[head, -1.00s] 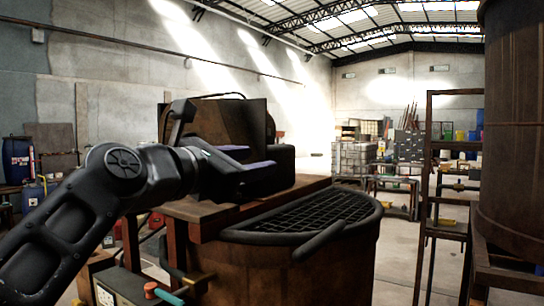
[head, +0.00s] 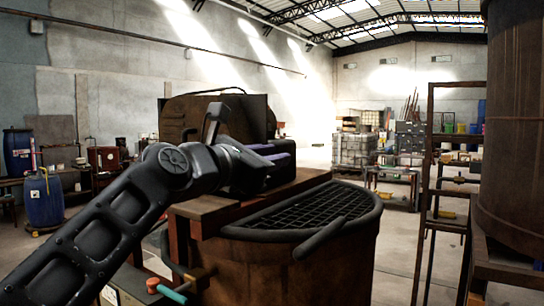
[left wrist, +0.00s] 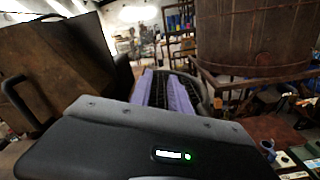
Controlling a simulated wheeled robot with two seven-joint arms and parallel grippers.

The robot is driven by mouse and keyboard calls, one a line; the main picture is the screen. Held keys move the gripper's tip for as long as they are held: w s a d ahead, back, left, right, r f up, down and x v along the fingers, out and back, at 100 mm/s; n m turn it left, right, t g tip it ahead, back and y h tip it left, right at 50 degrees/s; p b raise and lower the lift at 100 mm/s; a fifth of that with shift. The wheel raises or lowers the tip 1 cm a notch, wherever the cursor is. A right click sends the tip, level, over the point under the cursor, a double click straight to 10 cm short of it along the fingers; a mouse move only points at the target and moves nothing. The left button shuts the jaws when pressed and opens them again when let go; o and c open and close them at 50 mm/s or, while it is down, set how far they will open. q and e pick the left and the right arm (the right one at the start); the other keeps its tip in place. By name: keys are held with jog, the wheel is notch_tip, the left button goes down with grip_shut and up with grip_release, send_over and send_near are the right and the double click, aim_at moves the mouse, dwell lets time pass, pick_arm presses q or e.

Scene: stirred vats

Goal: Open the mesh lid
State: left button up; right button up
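The mesh lid (head: 308,212) is a black half-round grating with a thick dark rim. It lies flat and closed over the front half of the brown vat (head: 290,270). Its bar handle (head: 320,238) juts up at the near right edge. My left gripper (head: 272,151) is above and behind the lid, over the wooden beam, apart from the handle. In the left wrist view its two purple fingers (left wrist: 165,92) are apart with nothing held, and part of the mesh lid (left wrist: 190,82) shows beyond them. My right gripper is not in view.
A brown motor housing (head: 225,115) stands behind my left gripper. A wooden beam (head: 250,203) crosses the vat top. A metal rack (head: 432,190) and a large tank (head: 515,140) stand at right. Floor right of the vat is clear.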

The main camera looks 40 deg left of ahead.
pick_arm(q)
grip_shut()
dwell(0.9)
